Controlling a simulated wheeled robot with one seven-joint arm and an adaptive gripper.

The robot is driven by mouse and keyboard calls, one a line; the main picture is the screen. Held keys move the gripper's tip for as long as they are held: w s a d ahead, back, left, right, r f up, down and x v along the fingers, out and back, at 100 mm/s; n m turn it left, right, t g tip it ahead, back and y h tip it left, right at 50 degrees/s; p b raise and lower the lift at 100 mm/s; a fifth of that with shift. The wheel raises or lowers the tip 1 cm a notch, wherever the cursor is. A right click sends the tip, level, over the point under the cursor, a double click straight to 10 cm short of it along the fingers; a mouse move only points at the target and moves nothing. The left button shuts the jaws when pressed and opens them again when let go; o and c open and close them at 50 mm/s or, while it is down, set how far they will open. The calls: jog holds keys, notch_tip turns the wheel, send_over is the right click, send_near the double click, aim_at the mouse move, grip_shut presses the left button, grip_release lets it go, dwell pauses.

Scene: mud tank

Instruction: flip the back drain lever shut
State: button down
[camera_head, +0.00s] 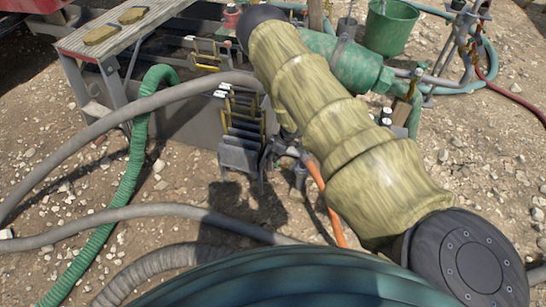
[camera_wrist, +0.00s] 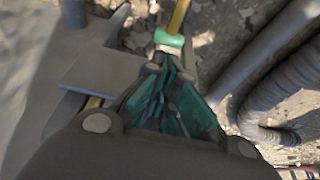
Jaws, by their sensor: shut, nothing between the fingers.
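In the wrist view, my gripper (camera_wrist: 168,72) has its fingers drawn together at the tips, with nothing between them. A yellow bar (camera_wrist: 180,14) ends in a green block (camera_wrist: 168,39) just beyond the fingertips. This looks like a lever, but I cannot tell whether it is the back drain lever, or whether the fingertips touch it. In the head view, yellow bars (camera_head: 263,118) stand at a dark slatted rack (camera_head: 242,132) beside the grey tank wall (camera_head: 188,128).
A grey hose (camera_head: 110,118) and a green ribbed hose (camera_head: 132,180) cross the left side. A plank bench (camera_head: 112,40) stands at upper left. A green bucket (camera_head: 390,28) and green pipe (camera_head: 345,62) are behind my arm. Stony ground lies open at right.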

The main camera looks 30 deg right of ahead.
aim_at(276, 166)
jog(key=shift+r, duration=0.15)
jog(key=v, duration=1.1)
jog(key=shift+d+r, duration=0.15)
jog(key=shift+r, duration=0.15)
jog(key=shift+s, duration=0.15)
jog(key=s+n+b, duration=0.1)
jog(key=n+b, duration=0.2)
jog(key=n, duration=0.3)
jog(key=s+d+n+b, duration=0.1)
jog(key=n+b, duration=0.3)
jog(key=n, duration=0.2)
jog(key=s+n+b, duration=0.1)
jog(key=n+b, duration=0.3)
jog(key=n, duration=0.2)
jog(key=shift+s+d+f, duration=0.15)
jog(key=shift+s, duration=0.25)
jog(key=b+x, duration=0.7)
jog(key=x, duration=0.7)
